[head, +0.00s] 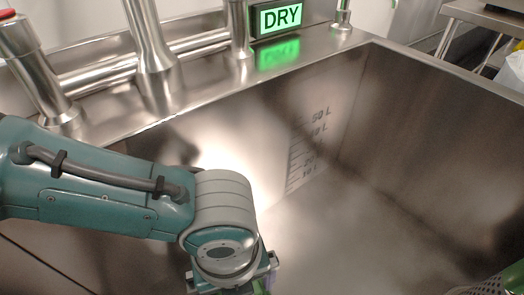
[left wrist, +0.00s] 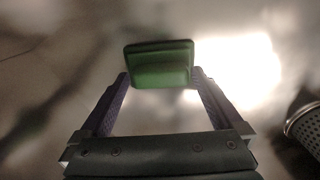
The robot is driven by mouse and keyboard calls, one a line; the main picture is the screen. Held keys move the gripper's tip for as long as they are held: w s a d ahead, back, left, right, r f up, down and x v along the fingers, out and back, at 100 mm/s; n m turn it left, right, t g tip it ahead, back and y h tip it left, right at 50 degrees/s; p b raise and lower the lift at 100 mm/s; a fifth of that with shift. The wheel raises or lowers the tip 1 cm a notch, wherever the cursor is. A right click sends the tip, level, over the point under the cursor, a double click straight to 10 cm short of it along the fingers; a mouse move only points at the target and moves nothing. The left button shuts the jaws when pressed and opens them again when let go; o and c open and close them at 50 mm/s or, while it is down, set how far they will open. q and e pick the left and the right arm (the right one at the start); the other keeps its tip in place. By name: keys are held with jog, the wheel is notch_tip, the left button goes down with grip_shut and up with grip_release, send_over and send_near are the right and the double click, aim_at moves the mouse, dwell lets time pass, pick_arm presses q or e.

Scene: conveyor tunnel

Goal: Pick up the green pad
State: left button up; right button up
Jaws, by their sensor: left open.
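The green pad (left wrist: 160,66) is a small rounded block in the left wrist view, just beyond and between the fingertips of my left gripper (left wrist: 160,82). The gripper is open, with one finger on each side of the pad's lower part. I cannot tell whether either finger touches it. In the head view my left gripper (head: 235,284) is low in the steel sink, cut off by the bottom edge. A sliver of green (head: 262,287) beside it may be the pad. My right gripper is not in view.
The steel sink (head: 350,215) has high walls and volume marks (head: 305,150). A lit green DRY sign (head: 281,18) and steel pipes (head: 150,62) stand on its back rim. A perforated metal thing (left wrist: 306,128) is at the right. The middle floor looks clear.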

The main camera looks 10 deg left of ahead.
pick_arm(q)
jog(key=c, duration=1.1)
notch_tip(320, 180, up, 20)
jog(key=p, duration=0.9)
jog(key=o, duration=0.8)
grip_shut()
